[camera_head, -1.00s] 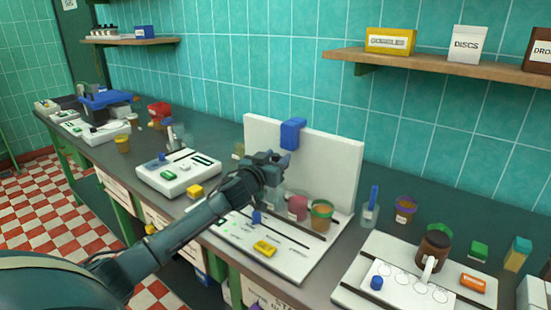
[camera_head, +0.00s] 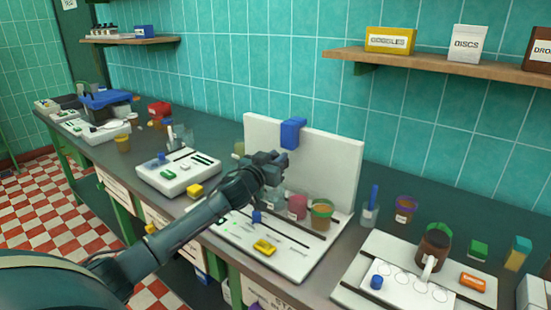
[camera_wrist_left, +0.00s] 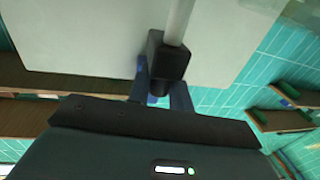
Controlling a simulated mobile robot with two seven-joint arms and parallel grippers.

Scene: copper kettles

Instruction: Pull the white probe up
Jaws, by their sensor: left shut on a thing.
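My left gripper (camera_head: 280,162) is in front of the tall white panel (camera_head: 335,170), below the blue block at the panel's top. In the left wrist view, my left gripper (camera_wrist_left: 160,97) is shut on a black block (camera_wrist_left: 166,60) at the end of a pale rod, which looks like the white probe (camera_wrist_left: 181,18). The rod runs out of the top of that view, and its far end is hidden. In the head view, the probe is hidden behind or too small beside my gripper. My right gripper is not in view.
A blue block (camera_head: 292,133) sits on the panel's upper edge. Coloured jars, including a pink one (camera_head: 297,206) and a green-rimmed one (camera_head: 321,213), stand on the white base (camera_head: 290,268). A smaller white device (camera_head: 178,186) lies left; another board holds a brown jar (camera_head: 432,250) at right.

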